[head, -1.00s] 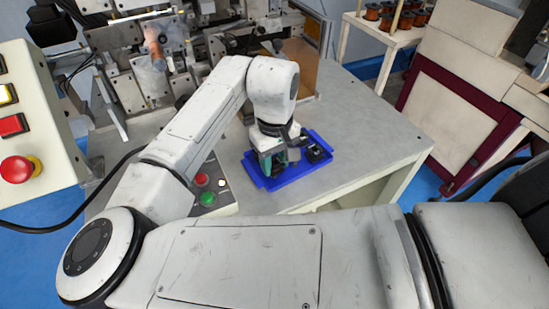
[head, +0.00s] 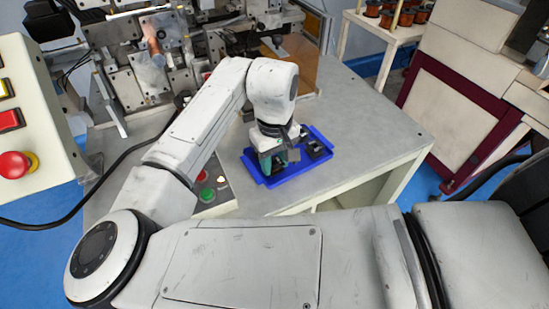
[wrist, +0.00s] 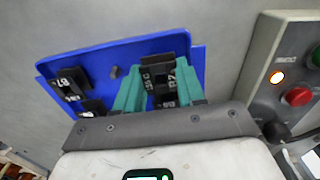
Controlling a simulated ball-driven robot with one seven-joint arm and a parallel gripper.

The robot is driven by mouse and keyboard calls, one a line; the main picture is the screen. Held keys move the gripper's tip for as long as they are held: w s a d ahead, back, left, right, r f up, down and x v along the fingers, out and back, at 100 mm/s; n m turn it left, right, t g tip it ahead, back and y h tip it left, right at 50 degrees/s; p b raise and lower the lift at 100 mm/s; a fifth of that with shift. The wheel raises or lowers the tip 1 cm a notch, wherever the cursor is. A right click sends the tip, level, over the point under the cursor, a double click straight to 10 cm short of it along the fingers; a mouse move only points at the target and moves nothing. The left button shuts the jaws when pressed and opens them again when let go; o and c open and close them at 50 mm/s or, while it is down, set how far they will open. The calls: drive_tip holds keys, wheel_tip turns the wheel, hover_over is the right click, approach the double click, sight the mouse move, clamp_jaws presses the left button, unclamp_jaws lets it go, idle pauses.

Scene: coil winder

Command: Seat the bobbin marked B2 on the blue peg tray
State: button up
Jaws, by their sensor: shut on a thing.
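The blue peg tray (head: 262,180) lies on the grey table and also shows in the wrist view (wrist: 55,66). My gripper (head: 274,163) is over its left part, fingers pointing down. In the wrist view the green fingers of my gripper (wrist: 160,92) are shut on a black bobbin (wrist: 160,87). Its white mark is turned and partly hidden; I cannot read it surely as B2. Whether it rests on a peg or just above the tray is hidden. A bare grey peg (wrist: 114,72) stands beside the left finger.
Other black bobbins (wrist: 70,83) sit at the tray's left in the wrist view, one reading like B7. They show right of my gripper in the head view (head: 317,150). A button panel (head: 207,188) is left of the tray. The table's right side is clear.

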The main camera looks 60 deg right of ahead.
drive_tip(key=shift+f, duration=0.5)
drive_tip(key=o, duration=1.2)
wheel_tip(320, 180, up, 11)
drive_tip(key=shift+f+b, duration=0.1)
drive_tip(key=shift+b, duration=0.35)
